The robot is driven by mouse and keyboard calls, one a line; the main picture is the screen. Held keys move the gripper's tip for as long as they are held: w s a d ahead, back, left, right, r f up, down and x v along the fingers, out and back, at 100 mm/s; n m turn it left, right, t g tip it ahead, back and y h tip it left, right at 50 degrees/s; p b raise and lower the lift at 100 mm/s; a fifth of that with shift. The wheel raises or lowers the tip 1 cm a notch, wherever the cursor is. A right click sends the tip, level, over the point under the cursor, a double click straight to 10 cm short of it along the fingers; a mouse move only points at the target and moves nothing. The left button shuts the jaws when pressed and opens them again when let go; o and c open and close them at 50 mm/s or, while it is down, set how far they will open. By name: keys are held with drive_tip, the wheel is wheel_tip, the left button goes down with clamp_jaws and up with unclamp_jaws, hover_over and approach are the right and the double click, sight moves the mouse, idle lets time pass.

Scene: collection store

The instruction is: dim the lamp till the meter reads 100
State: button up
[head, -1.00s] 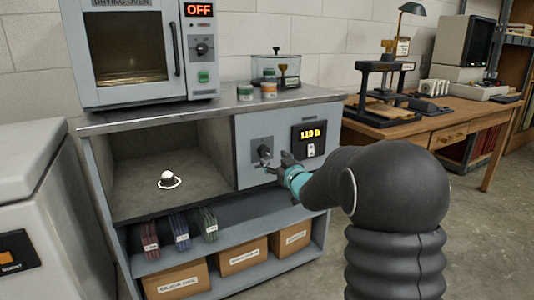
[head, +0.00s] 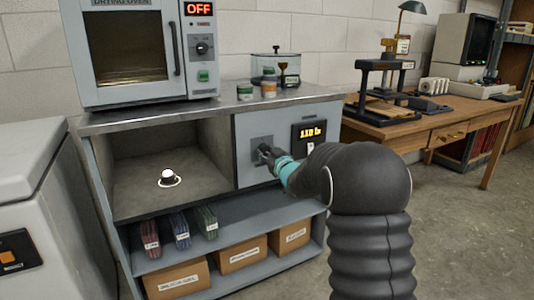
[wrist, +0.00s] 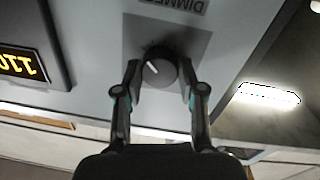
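The dimmer knob (wrist: 160,70) is dark and round with a white pointer line, on a grey plate in the cabinet's front panel. My gripper (wrist: 160,78) has one finger on each side of the knob, with what looks like a narrow gap; contact is not clear. In the head view my gripper (head: 265,153) covers most of the knob. The meter (head: 308,133), right of the knob, shows yellow digits that look like 110 lx. It is cut off and upside down in the wrist view (wrist: 18,63). The lit white lamp (head: 167,175) sits in the open compartment.
A drying oven (head: 140,50) marked OFF stands on the cabinet top, with small jars (head: 268,88) beside it. Boxes (head: 240,254) and folders fill the shelf below. A wooden desk (head: 430,122) stands at right. Floor at right is clear.

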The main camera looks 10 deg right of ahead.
drive_tip(key=shift+c, duration=0.5)
drive_tip(key=shift+f+n+b, duration=0.25)
drive_tip(key=shift+n+b, duration=0.15)
drive_tip(key=shift+b, duration=0.7)
drive_tip(key=shift+r+n+b, duration=0.2)
drive_tip(key=shift+n+b, duration=0.5)
drive_tip(key=shift+b, duration=0.2)
drive_tip(key=o, duration=1.1)
drive_tip(key=shift+o, duration=0.2)
drive_tip(key=v, duration=1.2)
